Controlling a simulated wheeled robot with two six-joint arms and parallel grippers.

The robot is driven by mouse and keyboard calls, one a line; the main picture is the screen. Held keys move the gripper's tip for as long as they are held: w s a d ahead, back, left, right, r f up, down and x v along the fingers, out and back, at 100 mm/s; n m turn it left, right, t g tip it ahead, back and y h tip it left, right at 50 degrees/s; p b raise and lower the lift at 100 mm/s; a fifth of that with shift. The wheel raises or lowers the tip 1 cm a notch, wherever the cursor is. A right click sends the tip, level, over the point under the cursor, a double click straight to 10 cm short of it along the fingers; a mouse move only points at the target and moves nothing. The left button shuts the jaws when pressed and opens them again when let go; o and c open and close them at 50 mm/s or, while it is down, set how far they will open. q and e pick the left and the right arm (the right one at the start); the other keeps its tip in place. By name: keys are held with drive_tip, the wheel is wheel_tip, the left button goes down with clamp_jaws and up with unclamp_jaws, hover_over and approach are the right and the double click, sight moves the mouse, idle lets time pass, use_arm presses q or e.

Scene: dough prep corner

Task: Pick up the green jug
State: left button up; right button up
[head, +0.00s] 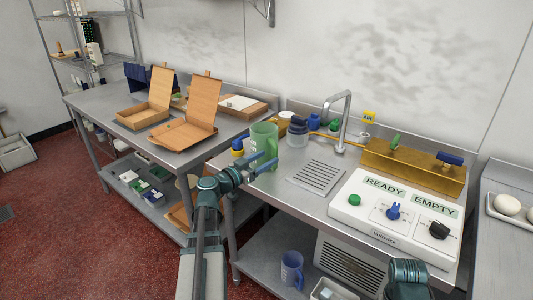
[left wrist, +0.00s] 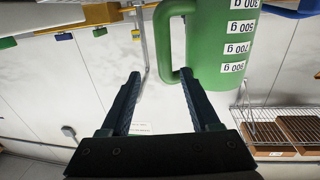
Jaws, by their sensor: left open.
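The green jug (head: 264,135) stands upright near the left end of the steel counter in the head view. In the left wrist view the jug (left wrist: 222,45) appears upside down, with white measure labels and its handle (left wrist: 163,45) toward the fingers. My left gripper (head: 262,164) is open and empty, just in front of the jug in the head view. In the left wrist view its fingertips (left wrist: 159,74) are close to the handle, with the right finger overlapping its end. I cannot tell whether they touch.
A blue-lidded jar (head: 297,133) and a yellow bottle with a blue cap (head: 238,148) stand near the jug. A tap (head: 345,120) and drain grate (head: 317,176) lie to the right, beside a white control panel (head: 392,212). A blue mug (head: 291,268) is on the lower shelf.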

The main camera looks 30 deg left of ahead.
sight(273, 153)
use_arm(q)
drive_tip(key=shift+w+d, duration=0.1)
drive_tip(key=shift+w, duration=0.3)
drive_tip(key=shift+w, duration=0.15)
drive_tip(key=x, duration=0.5)
drive_tip(key=shift+w+a+f, duration=0.1)
drive_tip(key=shift+a+f, duration=0.05)
drive_tip(key=shift+a, duration=0.2)
drive_tip(key=shift+c, duration=0.3)
clamp_jaws()
idle(0.6)
